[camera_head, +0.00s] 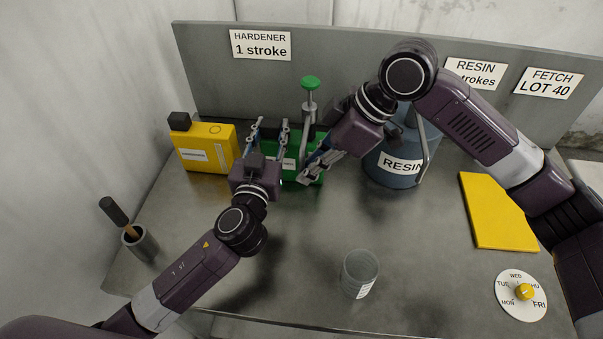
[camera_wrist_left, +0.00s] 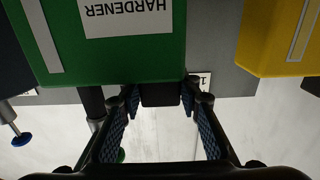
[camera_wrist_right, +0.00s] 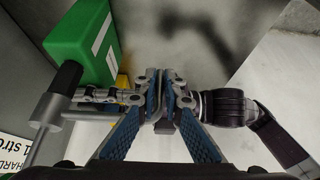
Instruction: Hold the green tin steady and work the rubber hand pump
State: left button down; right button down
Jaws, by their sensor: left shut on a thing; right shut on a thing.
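The green tin (camera_head: 291,179), labelled HARDENER in the left wrist view (camera_wrist_left: 110,55), stands upright at the table's back. A pump with a green knob (camera_head: 311,83), metal shaft and dark collar (camera_wrist_right: 66,77) rises from its top. My left gripper (camera_head: 271,124) is shut on a black block (camera_wrist_left: 160,95) on top of the tin, clearest in its wrist view. My right gripper (camera_head: 309,178) is in front of the tin's right part, its fingers (camera_wrist_right: 160,98) nearly together near the pump's metal spout (camera_wrist_right: 95,115).
A yellow tin (camera_head: 207,157) stands left and a blue RESIN can (camera_head: 385,172) right. Nearer are a clear cup (camera_head: 360,273), a holder with a handled tool (camera_head: 140,244), a yellow board (camera_head: 497,212) and a weekday dial (camera_head: 522,297). The table's front middle left is clear.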

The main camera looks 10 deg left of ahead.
jog(key=shift+r, duration=0.15)
notch_tip(320, 180, up, 14)
jog(key=shift+r, duration=0.2)
dwell(2.2)
pick_arm(q)
jog(key=c, duration=1.3)
grip_release()
jog(key=shift+s, duration=0.15)
jog(key=s, duration=1.1)
jog(key=shift+s, duration=0.35)
